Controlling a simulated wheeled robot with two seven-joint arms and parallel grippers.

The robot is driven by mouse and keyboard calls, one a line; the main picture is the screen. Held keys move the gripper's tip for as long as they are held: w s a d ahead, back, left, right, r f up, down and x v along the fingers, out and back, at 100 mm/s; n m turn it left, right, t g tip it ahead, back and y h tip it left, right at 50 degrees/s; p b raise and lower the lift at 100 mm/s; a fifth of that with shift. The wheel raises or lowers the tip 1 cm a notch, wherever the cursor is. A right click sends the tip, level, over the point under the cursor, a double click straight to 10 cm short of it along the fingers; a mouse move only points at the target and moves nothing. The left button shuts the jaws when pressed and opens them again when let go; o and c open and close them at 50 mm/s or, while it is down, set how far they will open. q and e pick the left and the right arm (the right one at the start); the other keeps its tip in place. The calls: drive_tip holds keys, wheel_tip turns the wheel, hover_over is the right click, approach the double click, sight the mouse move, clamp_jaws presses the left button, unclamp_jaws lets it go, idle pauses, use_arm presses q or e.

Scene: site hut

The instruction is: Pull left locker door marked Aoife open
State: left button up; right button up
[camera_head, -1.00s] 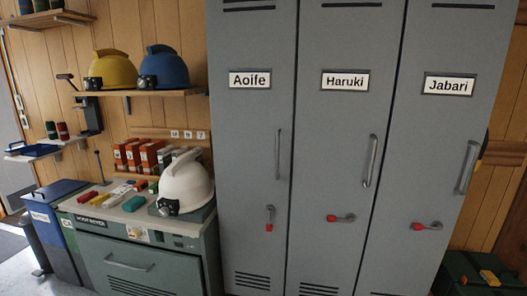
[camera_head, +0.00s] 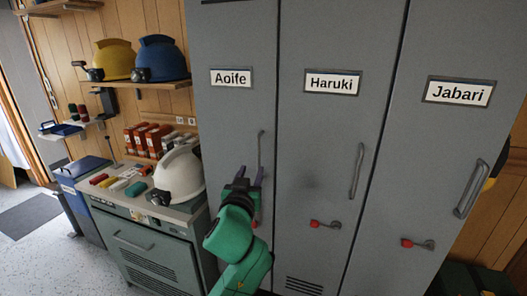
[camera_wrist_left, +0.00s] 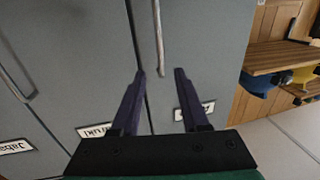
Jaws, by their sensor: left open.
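The grey left locker door marked Aoife (camera_head: 232,110) is shut, flush with its neighbour. Its upright bar handle (camera_head: 261,150) is near the door's right edge, its lower part hidden behind my gripper. A red-tipped latch (camera_head: 255,223) below it is mostly hidden by my arm. My left gripper (camera_head: 250,176) is open in front of the door at the handle's lower part. In the left wrist view, the handle (camera_wrist_left: 158,35) runs down to an end between the dark fingertips (camera_wrist_left: 160,73). I cannot tell whether they touch it.
The lockers marked Haruki (camera_head: 318,130) and Jabari (camera_head: 430,150) are shut on the right. A bench cabinet (camera_head: 150,255) with a white helmet (camera_head: 180,172) stands left of the lockers. Floor (camera_head: 60,235) is clear at the far left.

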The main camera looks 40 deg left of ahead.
sight(258, 154)
use_arm(q)
drive_tip(key=p+x, duration=0.3)
drive_tip(key=x, duration=0.9)
drive_tip(key=shift+d, duration=0.1)
drive_tip(key=shift+w+a, duration=0.1)
drive_tip(key=shift+a, duration=0.1)
drive_tip(key=shift+d, duration=0.1)
clamp_jaws()
use_arm(e)
wheel_tip(258, 154, up, 4)
drive_tip(key=shift+a+f, duration=0.15)
drive_tip(key=shift+f, duration=0.1)
drive_tip(key=shift+a, duration=0.15)
